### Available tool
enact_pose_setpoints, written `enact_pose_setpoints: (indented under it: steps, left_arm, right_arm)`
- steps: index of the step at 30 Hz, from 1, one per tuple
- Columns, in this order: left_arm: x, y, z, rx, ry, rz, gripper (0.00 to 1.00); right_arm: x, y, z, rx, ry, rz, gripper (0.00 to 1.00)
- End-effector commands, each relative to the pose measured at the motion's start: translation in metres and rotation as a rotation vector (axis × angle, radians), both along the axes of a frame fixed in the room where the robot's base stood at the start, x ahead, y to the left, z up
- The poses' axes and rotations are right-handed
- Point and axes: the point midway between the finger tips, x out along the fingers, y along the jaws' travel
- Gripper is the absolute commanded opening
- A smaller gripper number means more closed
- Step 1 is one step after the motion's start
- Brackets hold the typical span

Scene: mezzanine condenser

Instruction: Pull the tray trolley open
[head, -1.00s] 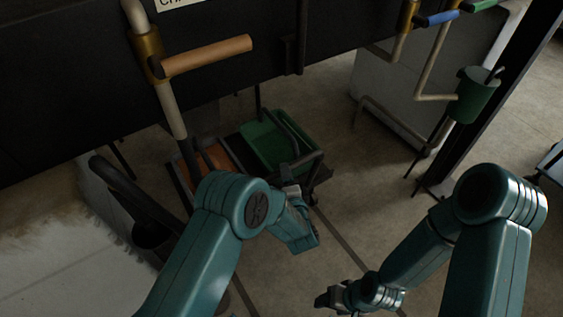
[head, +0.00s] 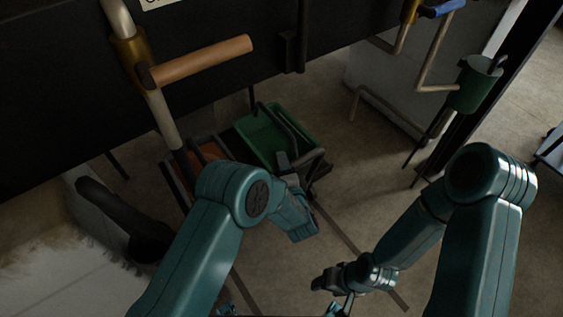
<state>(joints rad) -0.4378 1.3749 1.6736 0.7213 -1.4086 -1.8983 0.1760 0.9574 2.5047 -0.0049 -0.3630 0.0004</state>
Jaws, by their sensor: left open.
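The tray trolley is low on the floor under the dark bench, with a green tray (head: 258,140) on its right side and an orange tray (head: 207,150) on its left. A dark bar handle (head: 308,161) runs along its near right side. My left gripper (head: 287,163) is open at the trolley's near edge, close to this bar. I cannot tell whether it touches the bar or has it between the fingers. My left forearm hides part of the trolley's near side. My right gripper (head: 322,284) is low over the floor, apart from the trolley; its fingers are too small and dark to read.
A wooden-handled lever (head: 203,61) on a pale pipe stands above the trolley at left. A green cup-shaped holder (head: 474,88) is by a dark post at right. Dark rail lines (head: 355,249) cross the floor. The floor between trolley and post is clear.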

Motion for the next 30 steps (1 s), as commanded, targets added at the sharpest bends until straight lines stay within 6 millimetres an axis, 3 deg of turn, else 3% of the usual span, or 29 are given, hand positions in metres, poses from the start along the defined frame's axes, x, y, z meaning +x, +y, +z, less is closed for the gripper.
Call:
enact_pose_setpoints:
  steps: [11, 12, 17, 30]
  left_arm:
    - [-0.0027, -0.0015, -0.0006, 0.001, 0.001, 0.0, 0.53]
    - [-0.0027, -0.0015, -0.0006, 0.001, 0.001, 0.0, 0.49]
    - [-0.0022, -0.0013, -0.0007, 0.001, 0.001, 0.0, 0.0]
    - [-0.0011, -0.0009, -0.0014, 0.0, 0.003, 0.0, 0.0]
  right_arm:
    - [-0.0001, 0.0001, -0.0001, 0.0, 0.0, 0.0, 0.59]
    - [-0.0001, 0.0001, -0.0001, 0.0, 0.0, 0.0, 0.59]
    - [-0.0001, 0.0001, -0.0001, 0.0, 0.0, 0.0, 0.59]
    - [0.0, 0.0, -0.0006, 0.0, 0.0, 0.0, 0.59]
